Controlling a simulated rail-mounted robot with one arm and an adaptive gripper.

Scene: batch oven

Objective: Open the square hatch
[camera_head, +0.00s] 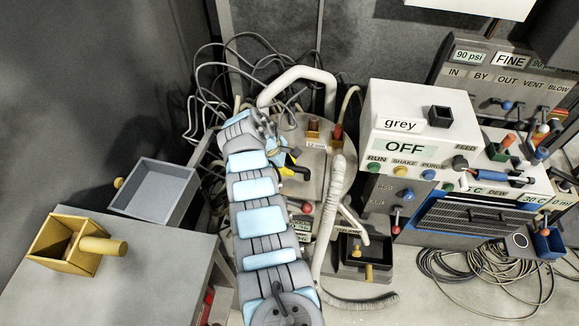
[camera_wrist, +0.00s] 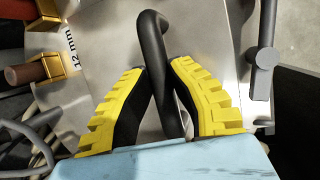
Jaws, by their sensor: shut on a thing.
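A black bent handle (camera_wrist: 152,28) stands out from a pale metal panel (camera_wrist: 110,60) in the wrist view. My gripper (camera_wrist: 160,75), with yellow ribbed fingers and black pads, is shut on this handle. In the head view my gripper (camera_head: 284,160) is at the front of the grey machine in the middle, and the handle (camera_head: 301,171) sticks out to its right. A grey panel (camera_head: 316,185) lies behind the handle there; I take it for the square hatch. It looks flush with the machine, but my arm and gripper hide much of its left side, so I cannot tell its exact position.
Two brass-and-red fittings (camera_head: 337,131) by a "12 mm" label sit just above. A thick pale hose (camera_head: 335,200) hangs close on the right. Loose grey cables (camera_head: 205,90) crowd the left. A control unit marked OFF (camera_head: 405,148) stands to the right.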

